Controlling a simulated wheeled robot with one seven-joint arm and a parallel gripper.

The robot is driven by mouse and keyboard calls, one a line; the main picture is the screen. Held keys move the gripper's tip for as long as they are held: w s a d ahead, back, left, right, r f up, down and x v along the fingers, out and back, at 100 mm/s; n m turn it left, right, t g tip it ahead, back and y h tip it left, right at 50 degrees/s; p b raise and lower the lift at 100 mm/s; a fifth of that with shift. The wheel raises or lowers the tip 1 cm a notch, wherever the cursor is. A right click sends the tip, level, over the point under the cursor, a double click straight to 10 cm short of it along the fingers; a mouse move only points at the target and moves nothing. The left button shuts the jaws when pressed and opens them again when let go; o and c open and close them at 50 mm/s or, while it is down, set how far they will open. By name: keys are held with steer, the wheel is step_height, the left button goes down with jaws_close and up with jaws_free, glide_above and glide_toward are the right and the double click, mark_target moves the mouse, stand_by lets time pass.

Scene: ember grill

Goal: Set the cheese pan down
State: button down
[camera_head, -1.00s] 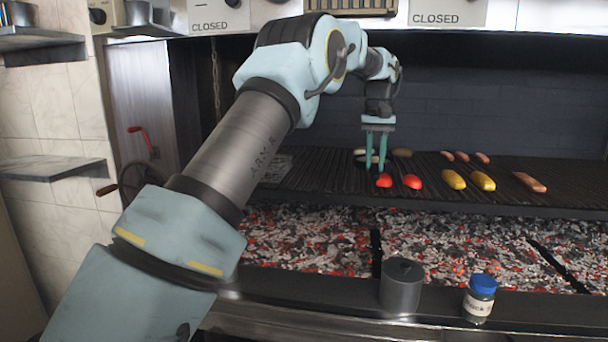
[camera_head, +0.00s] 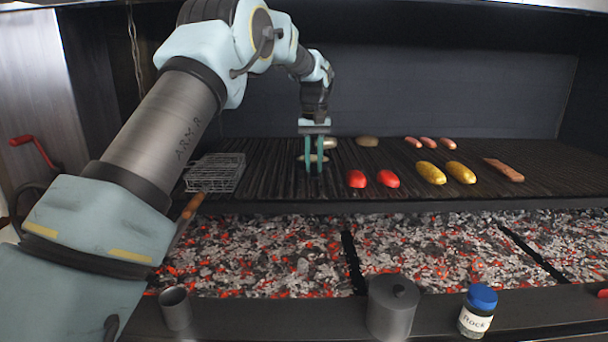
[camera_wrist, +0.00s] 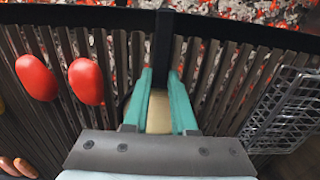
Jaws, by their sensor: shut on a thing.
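My gripper (camera_head: 314,168) points straight down over the left part of the grill grate (camera_head: 262,178). Its two green fingers are shut on the cheese pan (camera_head: 301,158), a small shallow pan with pale contents, seen low against the grate and partly hidden by the fingers. In the wrist view the gripper (camera_wrist: 161,76) has the pan's beige contents (camera_wrist: 158,114) between its fingers. The pan's remaining parts are mostly hidden by the gripper there, and I cannot tell whether its underside touches the bars.
Two red tomatoes (camera_head: 356,179) lie right of the gripper, with yellow pieces (camera_head: 431,173) and sausages (camera_head: 503,170) farther right. A wire basket (camera_head: 215,172) lies left. Pale round food (camera_head: 330,142) sits behind. Hot coals (camera_head: 280,250) glow below the front edge.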

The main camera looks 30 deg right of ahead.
mark_target(313, 190)
steer(key=shift+f+p, duration=0.8)
steer(key=shift+f, duration=1.55)
steer(key=c, duration=0.7)
jaws_free()
steer(key=shift+f, duration=0.15)
step_height(313, 190, up, 12)
steer(key=b, duration=0.3)
